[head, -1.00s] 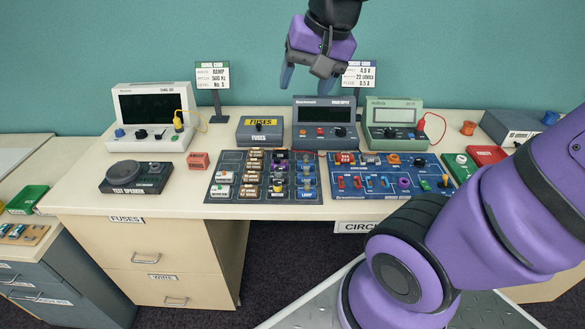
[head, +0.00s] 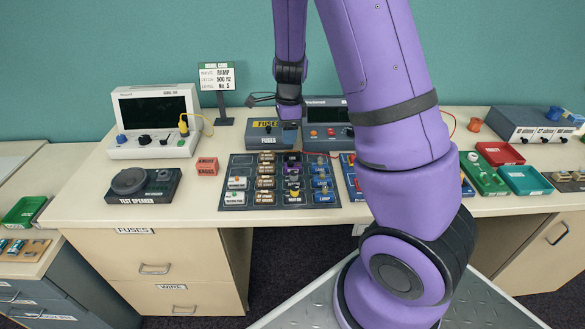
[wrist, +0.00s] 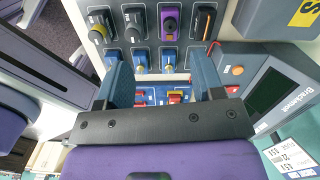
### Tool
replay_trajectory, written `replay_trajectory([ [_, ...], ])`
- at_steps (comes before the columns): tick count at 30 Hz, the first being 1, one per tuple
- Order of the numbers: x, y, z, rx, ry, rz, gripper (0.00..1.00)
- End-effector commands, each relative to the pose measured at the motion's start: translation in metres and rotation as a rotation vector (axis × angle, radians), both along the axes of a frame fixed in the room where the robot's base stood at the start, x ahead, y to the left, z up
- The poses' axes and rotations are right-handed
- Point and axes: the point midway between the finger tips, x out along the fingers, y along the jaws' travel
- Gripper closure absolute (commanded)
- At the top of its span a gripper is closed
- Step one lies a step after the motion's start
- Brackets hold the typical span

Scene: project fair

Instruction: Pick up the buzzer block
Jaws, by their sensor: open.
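Several small component blocks sit in rows on the dark tray (head: 238,165) at the middle of the table. A purple block with a round black top (wrist: 170,24) stands out at the upper middle of the wrist view; it looks like the buzzer block, but no label is readable. It also shows small in the head view (head: 293,170). My gripper (wrist: 162,82) is open and empty. In the wrist view its two blue-grey fingers hang apart, with the purple block beyond them and not between them. In the head view my gripper's fingertips are not clear.
The fuses box (head: 266,134) and the supply unit (head: 319,135) stand just behind the tray. The test speaker (head: 141,186) and an orange-red block (head: 207,167) are to its left. A blue circuit board (wrist: 150,96) lies beside the tray, mostly hidden by my arm in the head view.

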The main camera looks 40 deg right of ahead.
Motion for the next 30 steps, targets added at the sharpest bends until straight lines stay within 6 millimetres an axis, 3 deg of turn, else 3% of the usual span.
replay_trajectory([
  [3, 0.004, -0.011, -0.021, -0.027, 0.026, -0.095, 0.38],
  [9, 0.007, -0.018, -0.039, -0.044, 0.038, -0.160, 0.38],
  [18, 0.006, -0.018, -0.081, -0.045, 0.039, -0.162, 0.38],
  [25, 0.006, -0.018, -0.095, -0.045, 0.038, -0.161, 0.38],
  [30, 0.006, -0.020, -0.118, -0.044, 0.041, -0.161, 0.38],
])
